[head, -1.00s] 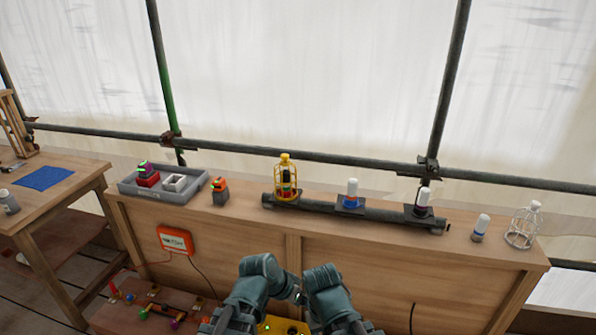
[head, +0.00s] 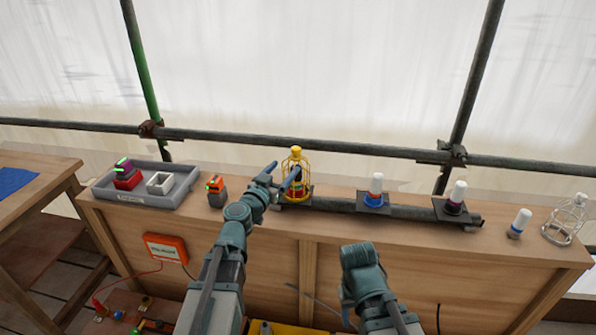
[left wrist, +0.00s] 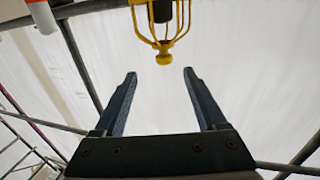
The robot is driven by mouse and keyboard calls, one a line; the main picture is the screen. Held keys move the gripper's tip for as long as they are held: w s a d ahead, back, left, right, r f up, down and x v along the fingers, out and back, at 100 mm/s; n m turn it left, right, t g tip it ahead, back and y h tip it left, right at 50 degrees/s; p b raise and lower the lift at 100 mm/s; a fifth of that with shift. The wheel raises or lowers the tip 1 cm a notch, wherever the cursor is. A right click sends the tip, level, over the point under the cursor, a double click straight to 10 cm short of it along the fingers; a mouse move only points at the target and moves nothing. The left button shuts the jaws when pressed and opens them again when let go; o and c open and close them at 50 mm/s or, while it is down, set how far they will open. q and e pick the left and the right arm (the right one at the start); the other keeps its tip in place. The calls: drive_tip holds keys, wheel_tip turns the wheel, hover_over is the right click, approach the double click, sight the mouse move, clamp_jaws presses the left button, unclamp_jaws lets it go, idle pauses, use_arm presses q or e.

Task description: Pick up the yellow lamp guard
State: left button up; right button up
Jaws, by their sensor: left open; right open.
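The yellow lamp guard (head: 284,162) is a wire cage with a round knob on top. It stands upright around a dark and red lamp, on a plate at the left end of the dark rail. In the left wrist view the guard (left wrist: 162,45) shows upside down at the top, beyond my fingertips and in line with the gap between them. My left gripper (head: 281,177) is open and empty, just left of and in front of the guard; its fingers (left wrist: 160,90) are apart. My right gripper (head: 345,296) is low in front of the bench, its fingers barely visible.
A grey tray (head: 107,193) and an orange-topped lamp (head: 215,188) stand left of the guard. White-capped lamps (head: 376,185) (head: 458,192) sit along the rail, another (head: 521,221) beside it. A white wire guard (head: 566,218) stands far right. Scaffold tubes (head: 300,147) run behind.

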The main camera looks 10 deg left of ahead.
sight(296, 155)
use_arm(q)
drive_tip(key=x, duration=0.8)
drive_tip(key=shift+w, duration=0.15)
drive_tip(key=shift+w, duration=0.1)
drive_tip(key=x, duration=0.4)
drive_tip(key=shift+w+a, duration=0.25)
drive_tip(key=shift+a, duration=0.1)
drive_tip(key=shift+w+d, duration=0.15)
drive_tip(key=shift+w, duration=0.15)
drive_tip(key=shift+c, duration=0.3)
clamp_jaws()
